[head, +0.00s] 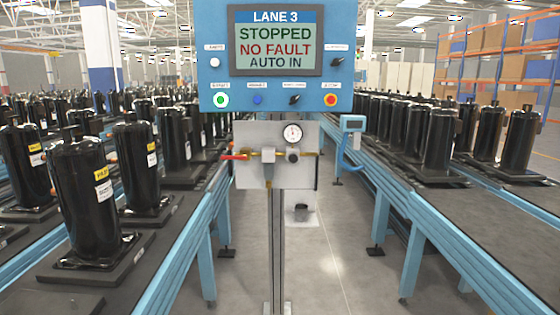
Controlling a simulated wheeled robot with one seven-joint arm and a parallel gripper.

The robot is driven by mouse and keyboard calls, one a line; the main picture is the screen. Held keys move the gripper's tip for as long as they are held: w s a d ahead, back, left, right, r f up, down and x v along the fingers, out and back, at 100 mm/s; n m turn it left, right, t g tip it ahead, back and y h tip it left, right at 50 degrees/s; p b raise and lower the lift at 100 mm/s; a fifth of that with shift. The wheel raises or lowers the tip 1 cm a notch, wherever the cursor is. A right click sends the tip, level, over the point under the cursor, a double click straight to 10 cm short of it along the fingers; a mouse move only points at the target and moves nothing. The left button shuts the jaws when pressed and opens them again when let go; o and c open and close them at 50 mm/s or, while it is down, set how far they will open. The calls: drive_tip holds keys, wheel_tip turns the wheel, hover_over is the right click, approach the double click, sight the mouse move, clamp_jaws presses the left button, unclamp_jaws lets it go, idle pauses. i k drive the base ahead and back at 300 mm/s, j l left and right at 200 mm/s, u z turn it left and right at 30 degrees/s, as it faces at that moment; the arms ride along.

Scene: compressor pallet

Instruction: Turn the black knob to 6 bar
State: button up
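The black knob (292,155) sits on a grey panel (250,136) below the blue control box, in the middle of the head view. A round white gauge (292,133) is just above the knob. Its needle is too small to read. A red lever (235,157) lies level at the panel's left, beside brass fittings (268,155). My gripper is not in view.
The blue box (212,95) carries a screen (275,40) reading LANE 3, STOPPED, NO FAULT, AUTO IN, with buttons and switches. Conveyors with black compressors (82,205) run along both sides. A small blue stand (352,125) is right of the panel. The middle floor (335,260) is mostly clear.

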sight(293, 158)
drive_tip(key=i+j, duration=0.15)
drive_tip(key=i, duration=0.35)
drive_tip(key=i+j, duration=0.15)
drive_tip(key=i, duration=0.35)
drive_tip(key=i+j, duration=0.15)
drive_tip(key=i, duration=0.35)
